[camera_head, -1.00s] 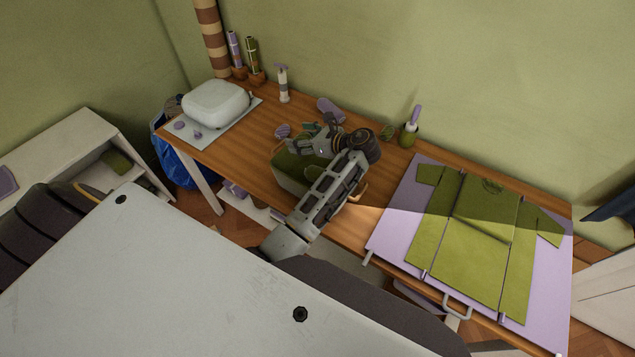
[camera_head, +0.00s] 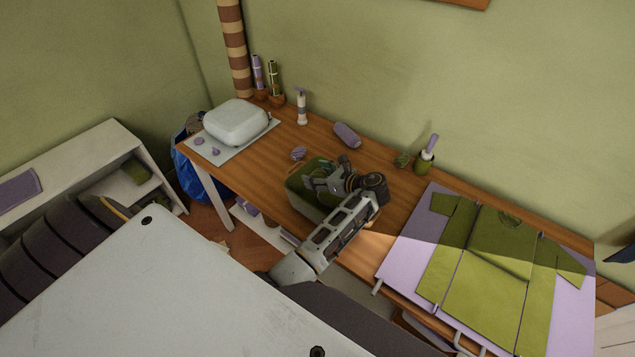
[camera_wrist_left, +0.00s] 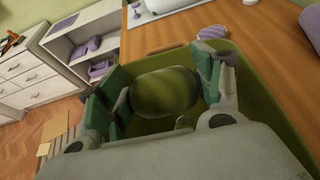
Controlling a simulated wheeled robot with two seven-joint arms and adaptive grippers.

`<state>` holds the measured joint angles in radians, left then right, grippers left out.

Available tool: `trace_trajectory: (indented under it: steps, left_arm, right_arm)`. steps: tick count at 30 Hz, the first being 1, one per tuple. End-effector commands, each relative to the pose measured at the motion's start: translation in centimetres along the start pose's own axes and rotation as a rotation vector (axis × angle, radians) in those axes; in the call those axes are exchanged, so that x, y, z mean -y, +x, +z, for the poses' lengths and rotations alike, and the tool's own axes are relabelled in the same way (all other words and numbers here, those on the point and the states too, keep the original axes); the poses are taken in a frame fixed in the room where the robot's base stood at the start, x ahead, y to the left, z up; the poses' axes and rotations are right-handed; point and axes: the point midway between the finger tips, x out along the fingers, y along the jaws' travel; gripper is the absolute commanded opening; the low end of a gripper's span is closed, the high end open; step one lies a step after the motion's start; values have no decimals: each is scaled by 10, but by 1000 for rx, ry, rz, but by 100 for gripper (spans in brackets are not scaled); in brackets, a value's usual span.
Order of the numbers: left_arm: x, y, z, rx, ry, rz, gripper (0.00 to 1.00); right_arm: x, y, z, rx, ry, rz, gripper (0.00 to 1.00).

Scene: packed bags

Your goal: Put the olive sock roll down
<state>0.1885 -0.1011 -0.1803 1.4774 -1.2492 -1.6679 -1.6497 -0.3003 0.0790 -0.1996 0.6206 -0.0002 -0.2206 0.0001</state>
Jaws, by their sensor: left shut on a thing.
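The olive sock roll (camera_wrist_left: 165,92) is an oval bundle held between the two fingers of my left gripper (camera_wrist_left: 163,90) in the left wrist view. The gripper is shut on it, over the opening of a green bin (camera_wrist_left: 262,95). The bin's walls surround the roll in that view; whether the roll touches the floor of the bin I cannot tell. In the head view my left gripper (camera_head: 318,180) points into the green bin (camera_head: 303,203) on the wooden table, and the roll is hidden. My right gripper is not in view.
Behind the bin lie a striped lilac roll (camera_head: 298,153), a lilac roll (camera_head: 346,134) and an olive roll (camera_head: 402,160). A white case (camera_head: 237,122) stands on the left. A green shirt (camera_head: 490,265) lies on a lilac board to the right.

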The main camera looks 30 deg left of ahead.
Motion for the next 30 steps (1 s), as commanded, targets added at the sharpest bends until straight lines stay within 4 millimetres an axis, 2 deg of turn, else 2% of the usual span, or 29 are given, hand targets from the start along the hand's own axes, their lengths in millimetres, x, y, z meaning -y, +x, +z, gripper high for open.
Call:
trace_trajectory:
  steps: [5,15,30]
  left_arm:
    - [0,2,-5,0,2,0,43]
    - [0,14,-33,0,1,0,43]
    - [0,15,-37,0,0,-1,43]
  right_arm:
    - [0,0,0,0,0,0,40]
    - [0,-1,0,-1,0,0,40]
    - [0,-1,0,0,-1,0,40]
